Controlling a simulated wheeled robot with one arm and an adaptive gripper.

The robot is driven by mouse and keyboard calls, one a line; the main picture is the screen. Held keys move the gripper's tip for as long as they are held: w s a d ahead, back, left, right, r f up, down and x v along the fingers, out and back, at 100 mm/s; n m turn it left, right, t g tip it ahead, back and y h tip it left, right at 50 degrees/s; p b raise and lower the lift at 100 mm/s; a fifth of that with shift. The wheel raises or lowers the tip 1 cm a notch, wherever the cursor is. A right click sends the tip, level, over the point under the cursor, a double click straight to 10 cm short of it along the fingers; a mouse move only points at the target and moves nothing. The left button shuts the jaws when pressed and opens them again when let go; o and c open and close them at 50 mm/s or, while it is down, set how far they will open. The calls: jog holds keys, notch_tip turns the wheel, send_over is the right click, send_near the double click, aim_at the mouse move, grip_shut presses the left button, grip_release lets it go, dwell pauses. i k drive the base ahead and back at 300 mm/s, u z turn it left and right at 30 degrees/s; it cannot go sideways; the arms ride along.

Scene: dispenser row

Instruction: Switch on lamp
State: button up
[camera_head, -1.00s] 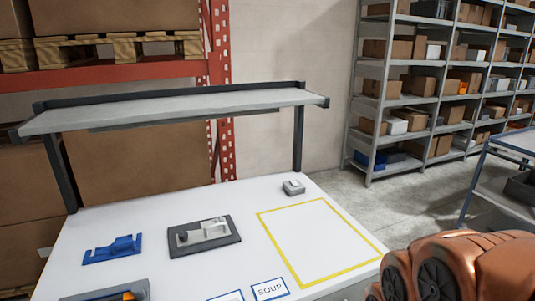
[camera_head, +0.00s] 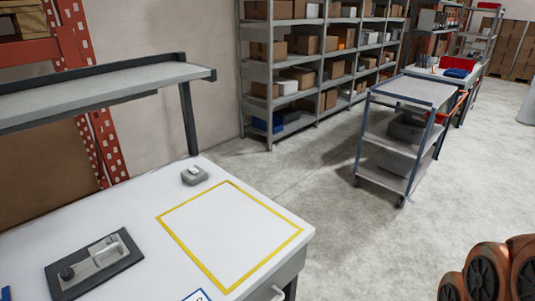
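A small grey box with a pale raised top, which looks like a switch (camera_head: 194,175), sits on the white workbench (camera_head: 120,208) near its back right corner, just behind the yellow outline. A grey overhead shelf (camera_head: 100,88) spans the back of the bench; a thin strip under its edge may be a lamp, but I cannot tell, and no glow shows. My gripper is out of view. Only orange parts of my arm show at the lower right, well away from the box.
A yellow outlined square (camera_head: 230,235) on the bench is empty. A dark plate with a grey fitting (camera_head: 94,264) lies left of it. A grey cart (camera_head: 405,140) stands on the floor beyond the bench, with stocked shelving (camera_head: 310,65) behind. Open floor lies right of the bench.

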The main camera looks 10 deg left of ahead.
aim_at(192, 169)
jog(key=z, duration=0.65)
jog(key=i, duration=2.2)
jog(key=u, duration=3.35)
jog(key=i, duration=0.5)
